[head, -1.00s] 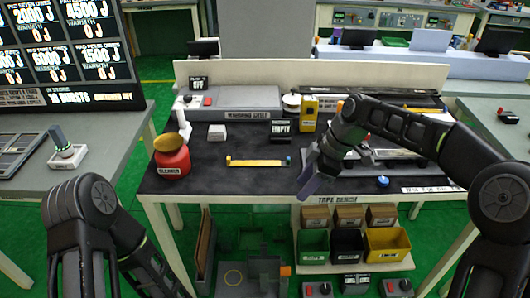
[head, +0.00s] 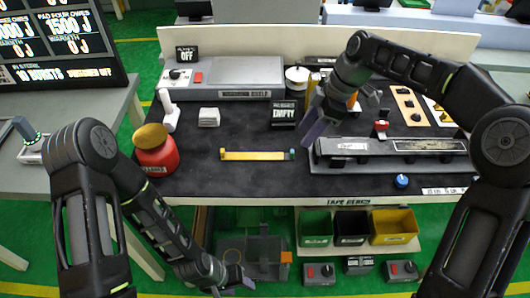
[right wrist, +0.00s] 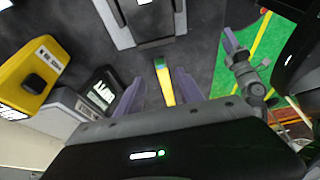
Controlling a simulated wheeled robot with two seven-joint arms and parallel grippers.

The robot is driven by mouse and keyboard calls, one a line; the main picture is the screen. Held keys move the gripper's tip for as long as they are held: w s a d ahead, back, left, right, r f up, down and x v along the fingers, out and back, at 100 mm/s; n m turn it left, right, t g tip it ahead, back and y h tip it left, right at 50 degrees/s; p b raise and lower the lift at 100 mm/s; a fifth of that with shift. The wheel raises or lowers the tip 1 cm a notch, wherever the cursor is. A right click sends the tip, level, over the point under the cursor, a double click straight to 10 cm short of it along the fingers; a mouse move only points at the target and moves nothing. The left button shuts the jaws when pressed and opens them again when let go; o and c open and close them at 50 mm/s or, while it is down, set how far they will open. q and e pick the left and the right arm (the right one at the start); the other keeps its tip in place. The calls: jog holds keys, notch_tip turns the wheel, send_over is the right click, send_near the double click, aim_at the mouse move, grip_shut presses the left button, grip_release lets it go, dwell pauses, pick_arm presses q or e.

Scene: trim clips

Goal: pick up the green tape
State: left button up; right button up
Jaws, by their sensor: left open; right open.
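I cannot make out a green tape on the bench (head: 200,182) in either view. A yellow strip (head: 252,155) with a blue-green right end lies flat in the middle of the bench. It also shows in the right wrist view (right wrist: 164,84), beyond and between the fingers. My right gripper (head: 318,128) is open and empty above the bench, to the right of the strip. It also shows in the right wrist view (right wrist: 158,96). My left gripper (head: 232,280) is low, in front of the bench and below its top, and is open and empty.
A red jar (head: 156,158) stands at the bench's left. A grey heating plate (head: 235,75) and a box reading EMPTY (head: 284,113) are behind. A long black device (head: 395,148) is at right. Green (head: 314,228), black and yellow (head: 393,226) bins sit below the front edge.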

aim_at(293, 151)
jog(key=shift+x, duration=1.35)
jog(key=p+x, duration=0.2)
jog(key=x, duration=0.2)
jog(key=shift+a+f, duration=0.1)
jog(key=shift+f, duration=0.5)
grip_shut()
